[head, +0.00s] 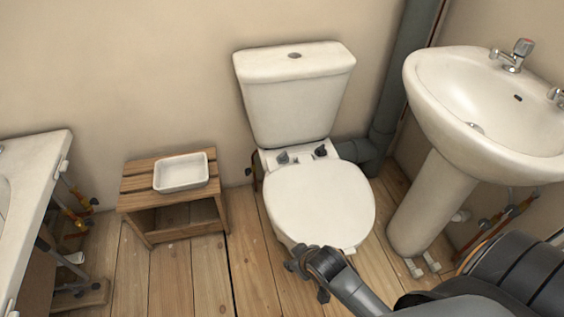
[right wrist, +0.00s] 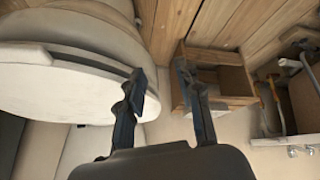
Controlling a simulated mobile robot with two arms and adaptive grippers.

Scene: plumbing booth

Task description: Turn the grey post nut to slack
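Two small fittings stand at the back of the toilet seat in the head view. The left one (head: 283,157) is grey and the right one (head: 320,151) is darker; I cannot make out which part is the post nut. The white toilet seat (head: 320,205) is down in front of them. My right gripper (head: 306,278) is at the front edge of the seat, well away from the fittings. In the right wrist view its two fingers (right wrist: 160,78) are spread, with nothing between them. The seat (right wrist: 70,85) lies to their left there. My left gripper is not in view.
The cistern (head: 298,100) rises behind the seat. A wooden stool (head: 148,215) with a white tray (head: 181,186) stands left of the toilet, a basin (head: 480,110) stands right, and a bath edge (head: 40,165) is far left. Floor between stool and toilet is clear.

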